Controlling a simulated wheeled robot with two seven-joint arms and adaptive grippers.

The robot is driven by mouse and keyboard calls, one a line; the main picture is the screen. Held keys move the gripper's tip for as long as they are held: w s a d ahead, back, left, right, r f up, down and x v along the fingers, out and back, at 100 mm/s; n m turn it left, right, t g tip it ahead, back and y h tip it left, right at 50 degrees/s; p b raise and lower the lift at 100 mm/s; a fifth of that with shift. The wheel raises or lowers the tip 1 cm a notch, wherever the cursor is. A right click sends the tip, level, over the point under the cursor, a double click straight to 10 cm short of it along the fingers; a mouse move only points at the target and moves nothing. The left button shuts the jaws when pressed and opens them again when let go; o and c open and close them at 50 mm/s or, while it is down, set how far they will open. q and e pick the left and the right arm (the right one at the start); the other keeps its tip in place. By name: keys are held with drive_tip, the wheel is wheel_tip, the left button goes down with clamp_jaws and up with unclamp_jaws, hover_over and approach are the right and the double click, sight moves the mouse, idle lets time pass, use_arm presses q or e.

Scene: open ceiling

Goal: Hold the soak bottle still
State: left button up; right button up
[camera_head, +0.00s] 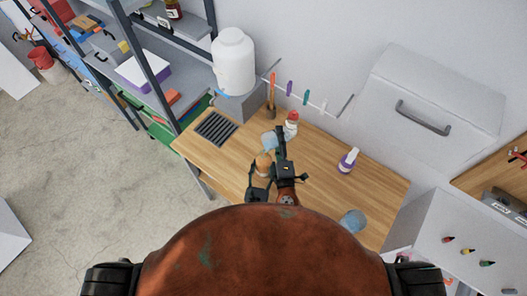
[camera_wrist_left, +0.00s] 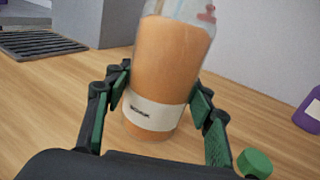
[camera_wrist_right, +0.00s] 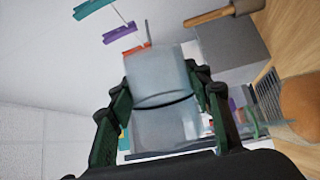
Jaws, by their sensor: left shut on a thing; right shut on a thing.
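The soak bottle (camera_wrist_left: 163,75) is clear, filled with orange liquid, and has a white label. It is open at the top and stands on the wooden counter (camera_head: 325,180). My left gripper (camera_wrist_left: 160,105) is shut on its lower part. In the head view the bottle (camera_head: 263,164) is partly hidden by my arms. My right gripper (camera_wrist_right: 165,100) is shut on a translucent grey-blue cup (camera_wrist_right: 155,75), which also shows in the head view (camera_head: 269,140) beyond the bottle. A green cap (camera_wrist_left: 255,163) lies on the counter beside my left gripper.
A metal drain grate (camera_head: 216,127) is at left, below a white tank (camera_head: 233,65). A red-topped bottle (camera_head: 291,122) stands behind my right gripper. Pegs hang on a wall rail (camera_head: 316,103).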

drive_tip(key=shift+a+r+n, duration=0.1)
drive_tip(key=shift+r+n, duration=0.05)
drive_tip(key=shift+n, duration=0.15)
drive_tip(key=m, duration=0.1)
drive_tip(key=f+m, duration=0.1)
drive_tip(key=d+f+m, duration=0.1)
drive_tip(key=shift+w+d+g, duration=0.1)
drive_tip(key=shift+w+g, duration=0.15)
drive_tip(key=shift+g, duration=0.15)
drive_tip(key=w+d+f+m+g+y, duration=0.1)
drive_tip(key=f+m+g, duration=0.1)
drive_tip(key=m, duration=0.3)
drive_tip(key=w+d+f+m+g+y, duration=0.1)
drive_tip(key=d+f+m+g, duration=0.1)
drive_tip(key=f+m, duration=0.3)
drive_tip(key=shift+d+f+m+g+y, duration=0.2)
drive_tip(key=shift+d+m+g+y, duration=0.15)
drive_tip(key=shift+m, duration=0.45)
